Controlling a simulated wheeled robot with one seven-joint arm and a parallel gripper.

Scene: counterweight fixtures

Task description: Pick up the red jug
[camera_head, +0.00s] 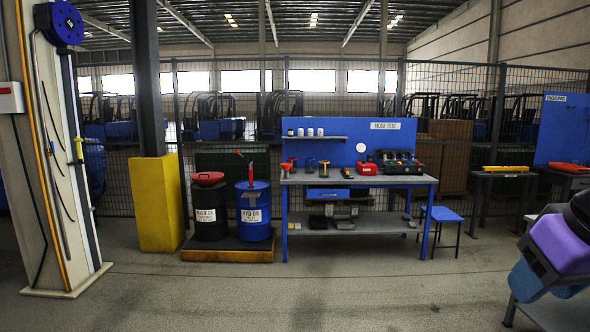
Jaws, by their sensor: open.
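A blue workbench (430,179) with a blue back panel stands in the middle distance. A small red item (287,167) is at the left end of its top; it may be the red jug, but it is too small to be sure. A larger red container (367,168) sits right of the middle of the bench top, in front of a round white disc. A red, shallow, funnel-like piece (207,178) rests on a black drum (210,215). My gripper is not recognisable in view.
A blue drum (253,215) stands beside the black one on a low pallet (225,255). A yellow-based post (155,205) is to their left. A blue stool (441,214) stands at the bench's right. Purple and blue shapes (562,245) fill the right edge. The floor ahead is clear.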

